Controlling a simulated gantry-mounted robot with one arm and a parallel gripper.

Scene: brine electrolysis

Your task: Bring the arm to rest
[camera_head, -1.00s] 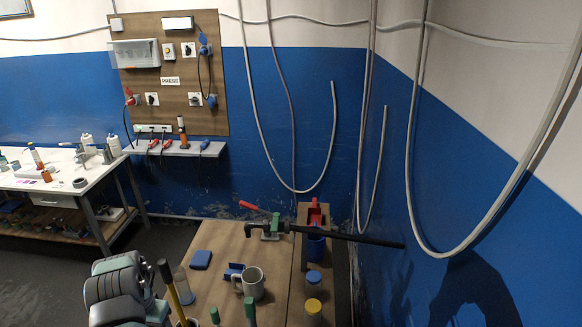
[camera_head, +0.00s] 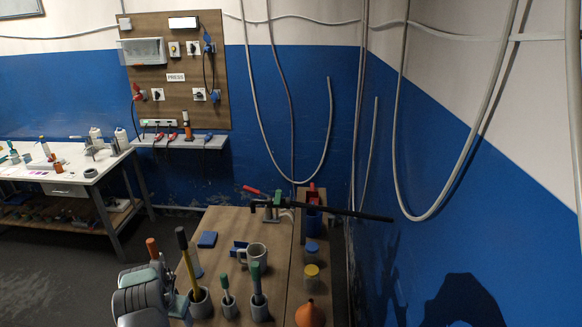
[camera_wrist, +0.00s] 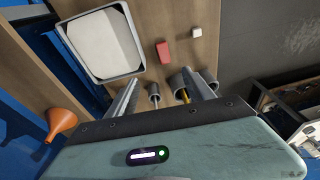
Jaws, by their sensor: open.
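My arm (camera_head: 140,297) shows at the lower left of the head view, beside the near left part of the wooden bench (camera_head: 222,222). My gripper (camera_wrist: 162,90) shows in the wrist view as two grey fingers set apart beyond its grey-green body. It is open, and I see nothing held between the fingers. Its fingertips cannot be made out in the head view. The wrist view looks down on a wooden surface (camera_wrist: 190,35) with a grey-rimmed tray (camera_wrist: 136,55), a red block (camera_wrist: 163,52) and a small white block (camera_wrist: 196,32).
Holders with upright tools (camera_head: 200,303) stand close to my arm. A mug (camera_head: 256,256), an orange funnel (camera_head: 310,315), a blue-lidded jar (camera_head: 312,250) and a yellow-lidded jar (camera_head: 311,272) are on the bench. A clamped black rod (camera_head: 345,211) reaches right. A white table (camera_head: 65,168) stands left.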

